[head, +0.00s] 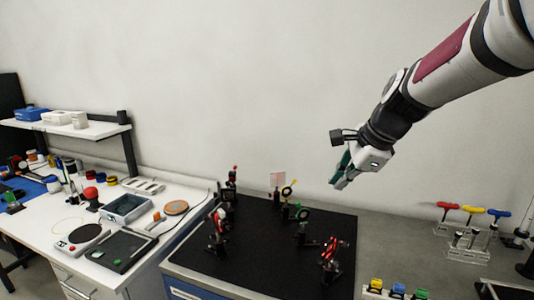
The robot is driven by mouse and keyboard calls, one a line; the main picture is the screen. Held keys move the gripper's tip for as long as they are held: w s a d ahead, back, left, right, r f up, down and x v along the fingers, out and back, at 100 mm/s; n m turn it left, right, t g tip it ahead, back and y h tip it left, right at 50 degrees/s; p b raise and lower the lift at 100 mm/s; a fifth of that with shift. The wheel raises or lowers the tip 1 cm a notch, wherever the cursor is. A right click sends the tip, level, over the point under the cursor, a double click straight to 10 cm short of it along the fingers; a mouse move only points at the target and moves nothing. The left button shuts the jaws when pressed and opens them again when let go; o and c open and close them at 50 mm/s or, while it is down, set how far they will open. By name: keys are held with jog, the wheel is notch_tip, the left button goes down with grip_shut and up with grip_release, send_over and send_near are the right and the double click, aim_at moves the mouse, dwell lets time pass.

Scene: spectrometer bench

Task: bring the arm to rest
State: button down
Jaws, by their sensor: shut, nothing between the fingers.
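My gripper (341,181) is at the end of my arm, which reaches in from the upper right. It hangs in the air above the back right of the black optical breadboard (265,258), with its fingers pointing down and left. The fingers are together and hold nothing. The gripper appears apart from everything on the bench.
Several small optics mounts stand on the breadboard, including a red-marked one (333,252) and a pale square plate (277,181). A rack of coloured-handled tools (470,240) stands right. A white bench (50,240) with trays and a shelf (90,129) is left.

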jog(key=s+n+h, duration=0.2)
jog(key=s+n, duration=1.5)
jog(key=s, duration=1)
jog(key=shift+r+n+h, duration=0.3)
jog(key=shift+r, duration=0.05)
jog(key=c, duration=2.1)
grip_release()
jog(key=shift+s+f+n, duration=0.15)
jog(key=shift+s+n, duration=0.1)
jog(key=shift+n, duration=0.05)
jog(key=o, duration=0.5)
jog(key=shift+f, duration=0.15)
jog(key=shift+c, duration=0.2)
jog(key=w+a+f+m+g+y+b, duration=0.2)
jog(key=w+a+f+m+g+y, duration=0.25)
jog(key=w, duration=0.25)
jog(key=m+t+y+b, duration=0.3)
jog(key=m+t+y, duration=0.5)
jog(key=m+y, duration=0.5)
send_near(298, 204)
jog(key=w+a, duration=0.1)
jog(key=a, duration=0.2)
jog(key=w+a+m+h, duration=0.1)
jog(key=w+a, duration=0.1)
jog(key=w+a+r+m, duration=0.1)
jog(key=w+a, duration=0.1)
jog(key=a, duration=0.1)
jog(key=shift+a+r+g+h, duration=0.1)
jog(key=shift+a+g+h, duration=0.15)
jog(key=shift+a+h, duration=0.15)
